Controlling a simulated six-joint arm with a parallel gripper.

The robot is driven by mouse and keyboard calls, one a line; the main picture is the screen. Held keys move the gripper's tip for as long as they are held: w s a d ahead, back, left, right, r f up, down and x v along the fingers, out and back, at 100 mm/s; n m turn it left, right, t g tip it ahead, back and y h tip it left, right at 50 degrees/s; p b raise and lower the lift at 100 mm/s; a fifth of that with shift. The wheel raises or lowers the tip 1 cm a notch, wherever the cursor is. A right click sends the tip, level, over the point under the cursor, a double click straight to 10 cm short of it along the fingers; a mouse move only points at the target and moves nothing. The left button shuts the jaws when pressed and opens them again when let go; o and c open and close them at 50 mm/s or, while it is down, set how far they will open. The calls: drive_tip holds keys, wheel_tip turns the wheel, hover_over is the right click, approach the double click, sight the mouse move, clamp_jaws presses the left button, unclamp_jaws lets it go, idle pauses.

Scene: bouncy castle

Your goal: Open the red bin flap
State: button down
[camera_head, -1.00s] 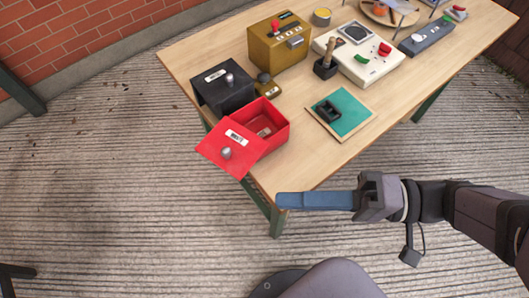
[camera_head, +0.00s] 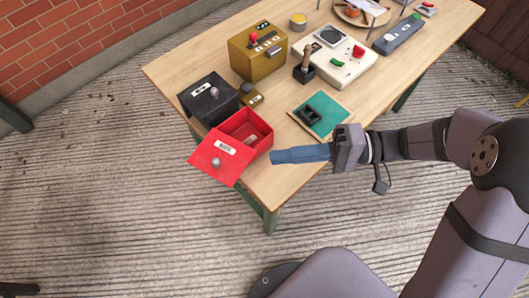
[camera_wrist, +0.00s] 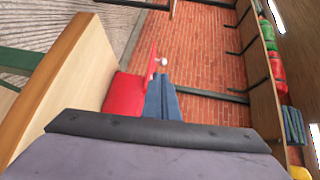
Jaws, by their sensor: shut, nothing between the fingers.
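The red bin (camera_head: 262,137) stands at the near left edge of the table. Its red flap (camera_head: 207,165), with a white label and a grey knob (camera_head: 215,163), is swung down and out past the table edge, so the bin's inside shows with a small brownish thing in it. My gripper (camera_head: 273,157) is shut and empty, its blue fingers pointing left just right of the bin. In the wrist view the blue fingers (camera_wrist: 160,98) lie close beside the red bin (camera_wrist: 124,97), with the knob (camera_wrist: 163,62) beyond. I cannot tell whether they touch.
A black bin (camera_head: 212,106) with its own knob stands behind the red one. A teal mat (camera_head: 335,112) with a black holder, a yellow box (camera_head: 258,55) and a white panel (camera_head: 332,62) are farther back. Bare tabletop lies near the front edge.

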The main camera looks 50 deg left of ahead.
sight(233, 170)
drive_tip(key=x, duration=0.9)
drive_tip(key=shift+s+a+p, duration=0.1)
drive_tip(key=shift+s+p, duration=0.1)
drive_tip(key=shift+p, duration=0.15)
drive_tip(key=shift+s+a+f+b, duration=0.1)
drive_tip(key=shift+s+f+b, duration=0.05)
drive_tip(key=shift+s+b, duration=0.35)
drive_tip(key=shift+s+a+b, duration=0.1)
drive_tip(key=shift+s+b, duration=0.3)
drive_tip(key=shift+s, duration=0.1)
